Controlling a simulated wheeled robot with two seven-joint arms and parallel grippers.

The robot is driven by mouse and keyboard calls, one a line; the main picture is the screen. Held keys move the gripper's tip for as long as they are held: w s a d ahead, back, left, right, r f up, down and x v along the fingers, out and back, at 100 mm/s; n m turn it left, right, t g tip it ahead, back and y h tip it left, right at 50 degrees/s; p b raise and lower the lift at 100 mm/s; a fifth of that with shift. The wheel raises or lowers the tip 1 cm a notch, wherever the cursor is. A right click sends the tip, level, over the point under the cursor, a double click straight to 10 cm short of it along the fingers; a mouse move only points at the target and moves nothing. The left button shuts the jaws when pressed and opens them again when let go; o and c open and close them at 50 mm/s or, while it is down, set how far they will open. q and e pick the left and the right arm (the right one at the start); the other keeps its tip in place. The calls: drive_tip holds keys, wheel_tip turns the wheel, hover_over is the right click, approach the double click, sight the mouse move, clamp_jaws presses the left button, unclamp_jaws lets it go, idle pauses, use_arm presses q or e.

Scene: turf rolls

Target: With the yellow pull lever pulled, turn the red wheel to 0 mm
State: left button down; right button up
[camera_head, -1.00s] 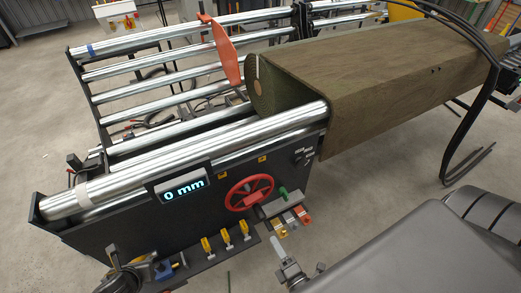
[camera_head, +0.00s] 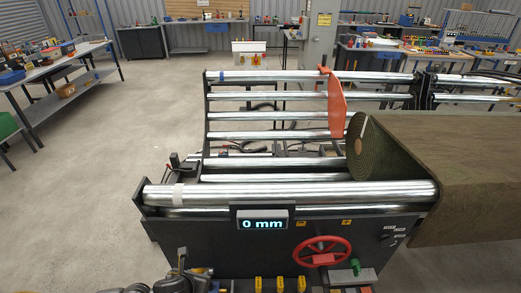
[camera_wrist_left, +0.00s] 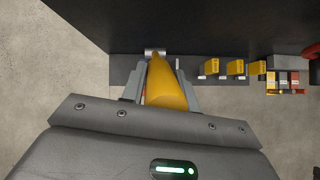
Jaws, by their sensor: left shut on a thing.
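The red wheel (camera_head: 322,251) is on the front panel of the dark roller machine, with several spokes and no gripper on it. The display (camera_head: 262,223) to its left reads 0 mm. My left gripper (camera_head: 182,270) is at the bottom left of the head view, partly cut off by the frame edge. In the left wrist view it is shut on a yellow pull lever (camera_wrist_left: 167,88), which lies between its two fingers. I cannot tell how far this lever is pulled. My right gripper is not in view.
Several smaller yellow levers (camera_wrist_left: 208,68) stand in a row to the right of the held one. A turf roll (camera_head: 450,160) lies at the right.

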use_arm(q)
drive_tip(key=shift+s+d+f, duration=0.15)
drive_tip(key=shift+s+d, duration=0.05)
drive_tip(key=shift+d, duration=0.05)
idle(0.7)
drive_tip(key=c, duration=1)
unclamp_jaws()
drive_tip(key=shift+w, duration=0.1)
drive_tip(key=shift+o, duration=0.2)
drive_tip(key=shift+a, duration=0.1)
drive_tip(key=shift+a+r, duration=0.1)
drive_tip(key=shift+r, duration=0.25)
drive_tip(key=v, duration=1)
drive_tip(key=shift+s, duration=0.2)
